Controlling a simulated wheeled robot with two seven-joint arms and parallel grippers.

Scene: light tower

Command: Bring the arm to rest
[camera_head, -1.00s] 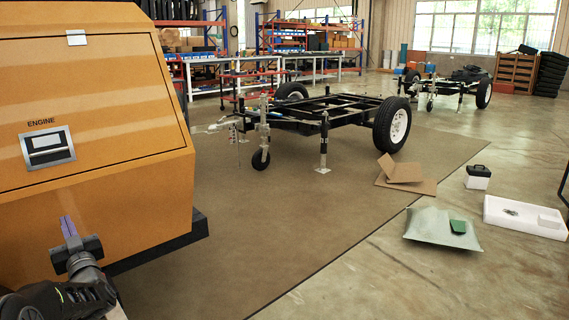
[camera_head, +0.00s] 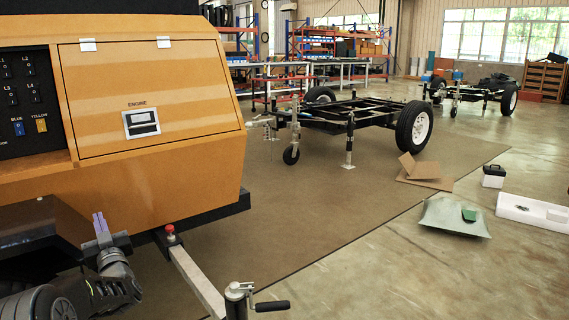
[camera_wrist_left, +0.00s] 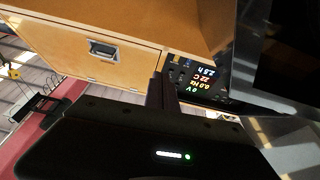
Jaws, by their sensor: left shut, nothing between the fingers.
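My left gripper (camera_head: 101,228) is at the lower left of the head view, its purple-grey fingers shut and pointing up, with nothing between them. It is in front of the orange light tower cabinet (camera_head: 190,180) and appears apart from it. In the left wrist view the shut fingers (camera_wrist_left: 165,88) show dark in front of the cabinet (camera_wrist_left: 130,30). The cabinet's engine door (camera_head: 150,75) is closed, with a recessed latch (camera_head: 141,123). My right gripper is not in view.
A control panel (camera_head: 25,100) with switches is left of the door. A tow bar (camera_head: 195,278) with a jack crank (camera_head: 270,306) extends at the lower middle. A black trailer frame (camera_head: 350,115) stands on the brown mat (camera_head: 330,200). Cardboard (camera_head: 420,170) and a white tray (camera_head: 530,212) lie to the right.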

